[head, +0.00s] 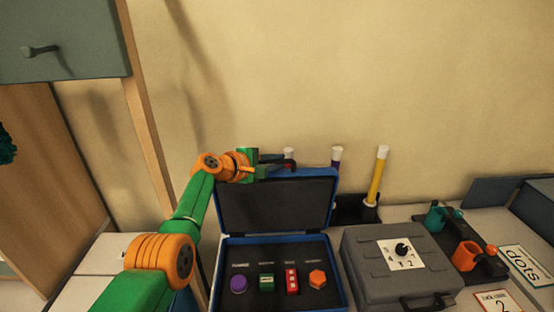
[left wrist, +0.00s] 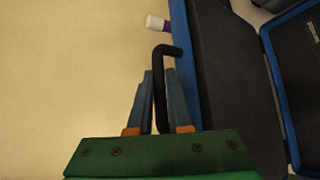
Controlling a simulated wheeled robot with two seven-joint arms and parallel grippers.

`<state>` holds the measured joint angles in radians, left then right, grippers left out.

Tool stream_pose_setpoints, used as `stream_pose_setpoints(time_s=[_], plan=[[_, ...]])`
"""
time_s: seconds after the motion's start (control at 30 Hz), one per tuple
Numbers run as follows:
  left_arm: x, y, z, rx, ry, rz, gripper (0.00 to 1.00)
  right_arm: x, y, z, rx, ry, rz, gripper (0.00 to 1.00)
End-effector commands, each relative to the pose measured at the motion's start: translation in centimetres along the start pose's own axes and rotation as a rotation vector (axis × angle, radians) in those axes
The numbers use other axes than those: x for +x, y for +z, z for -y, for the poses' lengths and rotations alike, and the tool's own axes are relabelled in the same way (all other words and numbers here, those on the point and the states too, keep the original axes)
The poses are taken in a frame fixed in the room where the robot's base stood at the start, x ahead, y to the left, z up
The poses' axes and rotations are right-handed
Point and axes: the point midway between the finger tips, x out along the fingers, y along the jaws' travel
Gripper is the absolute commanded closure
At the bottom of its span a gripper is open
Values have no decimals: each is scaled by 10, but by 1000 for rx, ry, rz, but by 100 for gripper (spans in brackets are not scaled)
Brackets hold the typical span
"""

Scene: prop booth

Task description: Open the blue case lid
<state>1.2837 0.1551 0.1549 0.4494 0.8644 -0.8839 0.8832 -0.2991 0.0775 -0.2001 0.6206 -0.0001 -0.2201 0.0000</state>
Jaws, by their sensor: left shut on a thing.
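The blue case (head: 222,270) stands open on the table, with its lid (head: 277,205) raised roughly upright, dark lining facing me. The lid also shows in the left wrist view (left wrist: 235,90). My left gripper (head: 272,165) is at the top edge of the lid, shut on the lid's black handle (head: 291,164). The left wrist view shows the handle (left wrist: 160,85) between the two fingers (left wrist: 160,85). My right gripper is out of view.
Capped tubes, including a yellow one (head: 377,180), stand behind. A rack with orange and teal holders (head: 466,255) is farther right. The wall is close behind the lid.

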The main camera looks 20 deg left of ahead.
Motion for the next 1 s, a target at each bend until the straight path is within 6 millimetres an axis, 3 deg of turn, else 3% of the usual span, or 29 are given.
stream_pose_setpoints(time_s=[0.2,0.23,0.3,0.33,0.67,1.0], plan=[[0,0,1,-2,-2,1,100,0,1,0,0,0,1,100],[0,0,1,-2,-2,1,75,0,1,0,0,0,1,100],[0,0,1,-1,-1,1,56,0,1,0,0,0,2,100],[0,0,1,-1,-1,1,53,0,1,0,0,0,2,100],[-3,-1,0,1,1,-1,53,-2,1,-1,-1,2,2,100],[-30,0,1,4,3,-1,53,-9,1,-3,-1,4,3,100]])
